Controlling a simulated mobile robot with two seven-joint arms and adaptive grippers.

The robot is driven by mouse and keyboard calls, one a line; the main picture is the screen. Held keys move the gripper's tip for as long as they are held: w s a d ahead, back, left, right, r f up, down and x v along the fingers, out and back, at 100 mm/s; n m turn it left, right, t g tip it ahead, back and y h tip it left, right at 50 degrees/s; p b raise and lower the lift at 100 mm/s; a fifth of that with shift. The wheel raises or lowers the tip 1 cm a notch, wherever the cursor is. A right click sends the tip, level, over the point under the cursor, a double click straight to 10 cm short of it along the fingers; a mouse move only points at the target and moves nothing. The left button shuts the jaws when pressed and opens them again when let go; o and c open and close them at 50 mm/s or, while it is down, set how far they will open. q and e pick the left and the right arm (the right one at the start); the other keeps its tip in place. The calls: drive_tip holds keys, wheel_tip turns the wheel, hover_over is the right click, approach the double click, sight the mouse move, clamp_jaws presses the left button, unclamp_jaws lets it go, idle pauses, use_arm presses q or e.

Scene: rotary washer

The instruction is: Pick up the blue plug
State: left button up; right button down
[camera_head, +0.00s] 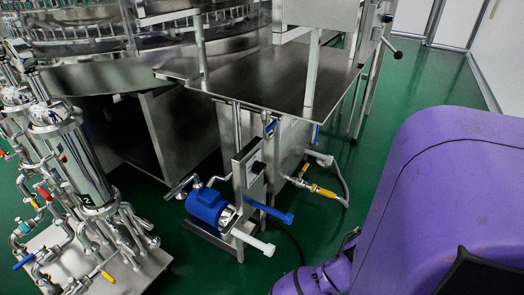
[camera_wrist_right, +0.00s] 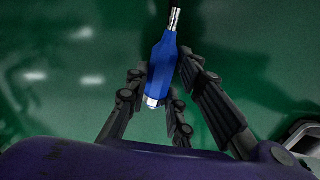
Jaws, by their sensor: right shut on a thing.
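The blue plug (camera_wrist_right: 162,70) is in the right wrist view, upper middle. It has a blue body with a slim silver metal tip pointing up and a pale end at the bottom. My right gripper (camera_wrist_right: 162,76) has its dark fingers on both sides of the blue body, shut on it. The plug's silver tip sticks out beyond the fingers. Behind it is only blurred green floor, so it appears held clear of any surface. I cannot make out the plug or the right fingers in the head view. My left gripper is in neither view.
In the head view, a steel washer table (camera_head: 270,80) stands at the back. A blue motor pump (camera_head: 207,205) with pipes sits below it. Steel filter cylinders (camera_head: 80,165) on a frame stand at left. My purple arm fills the right. Green floor (camera_head: 425,75) is clear at the back right.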

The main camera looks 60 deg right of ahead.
drive_tip(key=s+r+p, duration=0.8)
drive_tip(key=s+r, duration=0.3)
drive_tip(key=s, duration=0.2)
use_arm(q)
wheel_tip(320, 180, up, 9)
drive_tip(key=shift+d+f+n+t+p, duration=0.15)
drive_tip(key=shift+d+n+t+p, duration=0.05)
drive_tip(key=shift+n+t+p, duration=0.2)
use_arm(e)
drive_tip(key=s+d, duration=0.1)
drive_tip(key=d, duration=0.4)
drive_tip(key=shift+s+d, duration=0.35)
drive_tip(key=shift+d, duration=0.05)
